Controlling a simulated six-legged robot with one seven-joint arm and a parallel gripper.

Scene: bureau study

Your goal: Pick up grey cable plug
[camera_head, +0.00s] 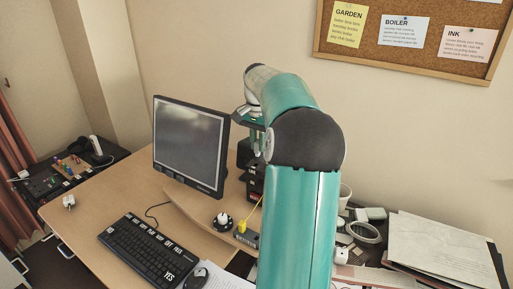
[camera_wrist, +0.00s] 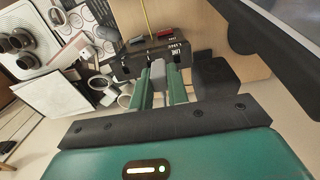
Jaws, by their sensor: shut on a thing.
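The grey cable plug (camera_wrist: 157,74) shows in the wrist view as a small grey block between the green fingers of my gripper (camera_wrist: 159,80). My gripper is shut on it. The plug is right in front of a black box (camera_wrist: 128,66) with a "LINE" label; I cannot tell whether it is still seated in the box or clear of it. In the head view my arm hides the plug and fingertips.
A monitor (camera_head: 190,143) stands left of my arm, with a keyboard (camera_head: 149,249) in front. A yellow plug (camera_head: 241,226) and a round black-and-white object (camera_head: 222,221) are on the desk. Papers (camera_head: 440,250) and clutter lie on the right. The desk's left part is mostly clear.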

